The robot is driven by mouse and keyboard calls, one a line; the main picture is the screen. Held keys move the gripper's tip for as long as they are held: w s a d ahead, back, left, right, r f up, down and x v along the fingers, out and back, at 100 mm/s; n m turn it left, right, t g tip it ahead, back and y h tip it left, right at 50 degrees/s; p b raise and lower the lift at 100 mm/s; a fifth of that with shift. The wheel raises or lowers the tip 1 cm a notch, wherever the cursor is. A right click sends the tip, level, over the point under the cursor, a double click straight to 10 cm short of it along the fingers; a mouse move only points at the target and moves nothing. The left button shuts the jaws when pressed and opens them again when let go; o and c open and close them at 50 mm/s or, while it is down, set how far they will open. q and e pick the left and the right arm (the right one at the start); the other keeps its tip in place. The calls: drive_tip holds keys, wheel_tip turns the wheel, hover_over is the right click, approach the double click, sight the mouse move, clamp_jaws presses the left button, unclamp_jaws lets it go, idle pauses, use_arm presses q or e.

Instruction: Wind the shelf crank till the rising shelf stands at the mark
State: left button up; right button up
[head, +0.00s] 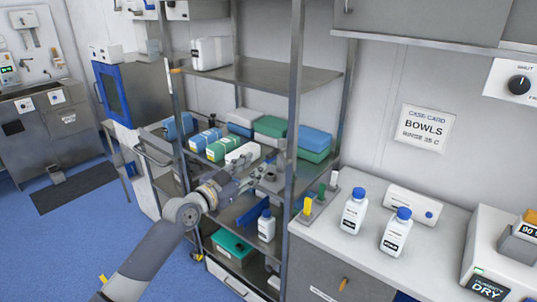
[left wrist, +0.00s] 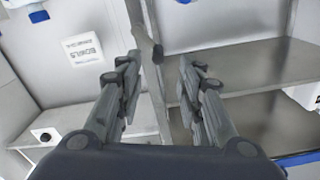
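A metal rack with upright posts stands mid-picture in the head view. Its upper shelf (head: 275,76) holds a white container at the left; a lower shelf holds wrapped packs. I cannot tell which shelf rises. A small orange piece (head: 174,70), possibly the mark, sits at the left front post. My left gripper (head: 266,180) is in front of the rack near the right front post. A grey part there (head: 271,173) looks like the crank, partly hidden. In the left wrist view, the fingers are apart, with a dark-ended grey handle (left wrist: 145,40) beyond them. My right gripper is out of view.
A counter (head: 350,262) at right carries two blue-capped bottles (head: 354,211), a white cylinder (head: 414,205) and coloured upright tabs (head: 307,207). A white device (head: 500,255) stands at the far right. Blue floor (head: 60,240) lies open at left.

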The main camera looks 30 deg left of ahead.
sight(268, 158)
use_arm(q)
drive_tip(key=w, duration=0.2)
drive_tip(key=w+p, duration=0.1)
drive_tip(key=shift+w+d+r, duration=0.15)
drive_tip(key=shift+r, duration=0.1)
drive_tip(key=w, duration=0.4)
drive_tip(key=shift+w+d+f+p, duration=0.2)
drive_tip(key=shift+w+d+p, duration=0.1)
drive_tip(key=shift+w+p, duration=0.05)
drive_tip(key=shift+w, duration=0.3)
clamp_jaws()
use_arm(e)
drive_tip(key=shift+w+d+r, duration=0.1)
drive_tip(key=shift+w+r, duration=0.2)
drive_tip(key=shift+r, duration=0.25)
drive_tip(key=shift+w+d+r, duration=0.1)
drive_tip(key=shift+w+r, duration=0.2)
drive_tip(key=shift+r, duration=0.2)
